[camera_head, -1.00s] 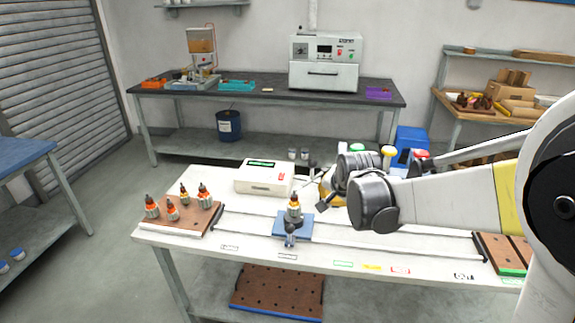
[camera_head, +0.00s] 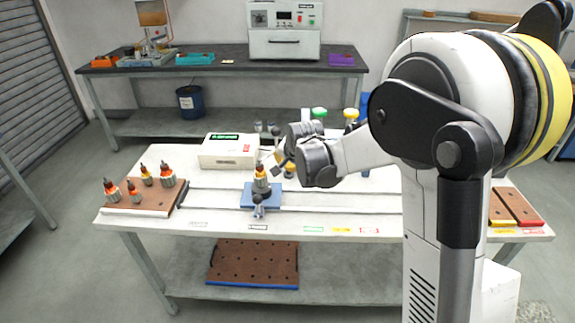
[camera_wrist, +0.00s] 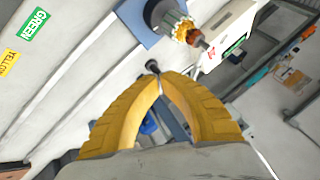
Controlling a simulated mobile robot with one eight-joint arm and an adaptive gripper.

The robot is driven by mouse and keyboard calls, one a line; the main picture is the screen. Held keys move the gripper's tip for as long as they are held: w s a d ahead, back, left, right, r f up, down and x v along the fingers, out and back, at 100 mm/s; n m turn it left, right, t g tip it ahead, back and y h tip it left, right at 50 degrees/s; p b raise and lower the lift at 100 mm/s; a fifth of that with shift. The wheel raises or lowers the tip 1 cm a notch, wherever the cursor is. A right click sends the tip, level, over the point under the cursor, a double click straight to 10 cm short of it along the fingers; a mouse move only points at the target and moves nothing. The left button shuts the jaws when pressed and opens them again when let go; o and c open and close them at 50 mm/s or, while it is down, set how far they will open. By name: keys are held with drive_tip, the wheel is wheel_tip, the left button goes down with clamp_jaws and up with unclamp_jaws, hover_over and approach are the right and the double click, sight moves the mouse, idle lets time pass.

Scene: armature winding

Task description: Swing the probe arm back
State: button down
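An armature with an orange-red top (camera_head: 260,180) stands upright in a blue fixture (camera_head: 273,197) on the white bench. In the wrist view the armature (camera_wrist: 180,24) lies just beyond my fingertips. A thin dark rod with a round black knob (camera_wrist: 152,66), apparently the probe arm, shows at the tips. My gripper (camera_wrist: 161,80) has yellow fingers that meet at the tips around the knob's stem, with a gap lower down between them. In the head view my gripper (camera_head: 282,167) is just right of the armature, partly hidden by my wrist. The probe arm's base is not clear.
A white tester box (camera_head: 230,150) stands behind the fixture. A brown board (camera_head: 150,204) with several armatures is at the left. Green (camera_head: 319,113) and yellow (camera_head: 351,114) domes rise behind my wrist. A red-edged tray (camera_head: 517,207) lies at the right end. The front bench strip is clear.

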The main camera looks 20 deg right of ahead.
drive_tip(key=w+a+f+b, duration=0.2)
drive_tip(key=w, duration=0.3)
drive_tip(key=shift+w+a, duration=0.2)
drive_tip(key=shift+w, duration=0.05)
drive_tip(key=shift+a, duration=0.15)
